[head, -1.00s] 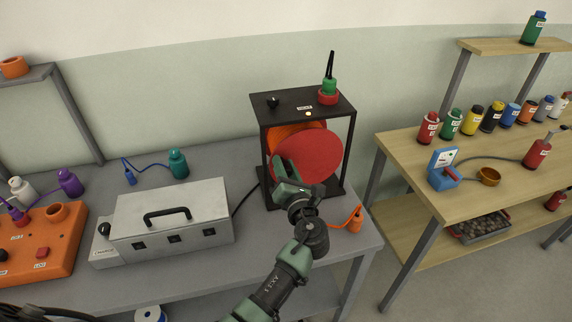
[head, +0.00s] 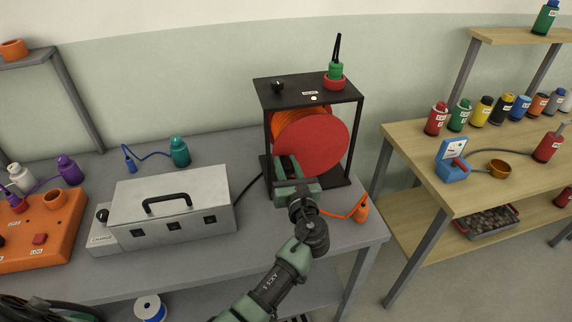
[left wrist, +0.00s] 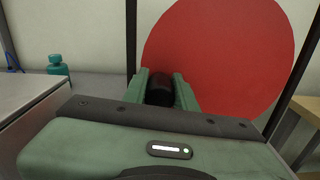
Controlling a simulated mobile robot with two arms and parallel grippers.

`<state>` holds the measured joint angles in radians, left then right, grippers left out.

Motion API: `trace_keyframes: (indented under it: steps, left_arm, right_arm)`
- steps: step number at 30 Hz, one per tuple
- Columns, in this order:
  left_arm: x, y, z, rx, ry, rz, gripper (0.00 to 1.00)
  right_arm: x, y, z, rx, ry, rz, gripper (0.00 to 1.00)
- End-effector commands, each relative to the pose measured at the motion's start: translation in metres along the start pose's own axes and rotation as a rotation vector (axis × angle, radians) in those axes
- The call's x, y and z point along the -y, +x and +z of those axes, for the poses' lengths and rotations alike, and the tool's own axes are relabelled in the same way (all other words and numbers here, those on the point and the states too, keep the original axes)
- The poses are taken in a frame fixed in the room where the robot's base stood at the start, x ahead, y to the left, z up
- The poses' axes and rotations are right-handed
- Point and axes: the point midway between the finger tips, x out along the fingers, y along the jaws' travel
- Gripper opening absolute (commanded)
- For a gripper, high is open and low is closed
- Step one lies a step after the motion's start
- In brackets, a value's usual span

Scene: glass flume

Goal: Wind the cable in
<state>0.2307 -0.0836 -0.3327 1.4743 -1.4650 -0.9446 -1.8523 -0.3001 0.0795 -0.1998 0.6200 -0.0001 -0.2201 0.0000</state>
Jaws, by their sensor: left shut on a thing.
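The cable reel stands in a black open frame (head: 357,135) on the grey bench. Its red disc (head: 318,143) faces me, with orange cable (head: 287,124) wound behind it. A loose stretch of orange cable runs out at the lower right to an orange plug (head: 361,211) on the bench. My left gripper (head: 287,166) is at the lower left of the disc. In the left wrist view its fingers are shut on a dark round crank handle (left wrist: 160,87) in front of the red disc (left wrist: 225,55). My right gripper is not in view.
A grey metal case (head: 172,211) with a black handle stands left of the reel. A green and black tool sits in a red holder (head: 334,82) on the frame's top. A wooden bench (head: 420,160) with bottles stands to the right, past a gap.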

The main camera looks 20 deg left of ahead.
Motion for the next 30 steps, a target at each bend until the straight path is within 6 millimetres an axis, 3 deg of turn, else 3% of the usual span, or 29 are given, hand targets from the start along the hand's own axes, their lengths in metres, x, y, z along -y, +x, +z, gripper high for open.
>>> trace_keyframes:
  steps: [8, 9, 11, 22, 30]
  left_arm:
    - [0.0, 0.0, -0.001, -0.002, 0.002, 0.0, 0.0]
    - [0.0, 0.0, -0.001, -0.002, 0.002, 0.0, 0.35]
    - [0.0, 0.0, -0.001, -0.002, 0.002, 0.0, 0.49]
    - [0.0, -0.004, -0.001, -0.001, 0.002, -0.001, 0.49]
    - [0.001, -0.047, -0.003, -0.003, 0.001, -0.002, 0.49]
  right_arm:
    - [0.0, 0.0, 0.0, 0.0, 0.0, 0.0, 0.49]
    - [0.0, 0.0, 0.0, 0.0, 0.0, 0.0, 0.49]
    - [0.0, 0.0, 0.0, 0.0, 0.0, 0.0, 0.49]
    - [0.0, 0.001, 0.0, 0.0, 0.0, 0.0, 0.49]
    - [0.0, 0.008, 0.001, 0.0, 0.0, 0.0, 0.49]
